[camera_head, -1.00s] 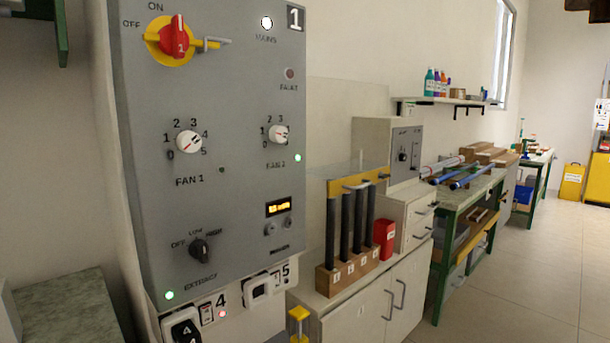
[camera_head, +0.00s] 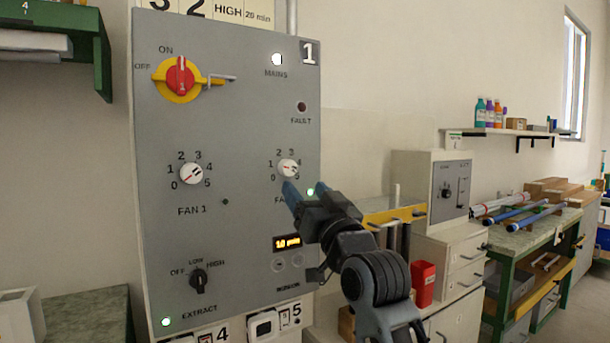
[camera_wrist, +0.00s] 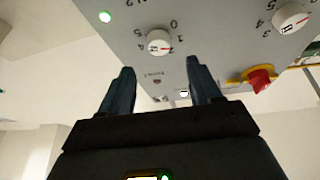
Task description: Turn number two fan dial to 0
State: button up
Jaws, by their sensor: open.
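The number two fan dial (camera_head: 288,168) is a round white knob at the right of the grey panel, with numbers 0 to 5 around it. It also shows in the wrist view (camera_wrist: 158,41), seen upside down, with a red mark on its right side, towards the low numbers; the exact setting is hard to read. My gripper (camera_head: 299,186) is open and empty, its fingers just below the dial in the head view and partly covering its label. In the wrist view my gripper (camera_wrist: 160,66) has the dial beyond and between its fingertips, apparently not touched.
The fan 1 dial (camera_head: 191,173) is to the left. A red and yellow mains switch (camera_head: 180,78), a black extract knob (camera_head: 199,281) and a lit display (camera_head: 287,242) share the panel. A red container (camera_head: 424,284) stands on the cabinet right of my arm.

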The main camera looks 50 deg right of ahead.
aim_at(291, 169)
jog(key=p+x, duration=0.1)
jog(key=x, duration=0.7)
jog(key=shift+s+d+r, duration=0.1)
jog(key=shift+d+r, duration=0.05)
jog(key=shift+c, duration=0.2)
jog(key=c, duration=1)
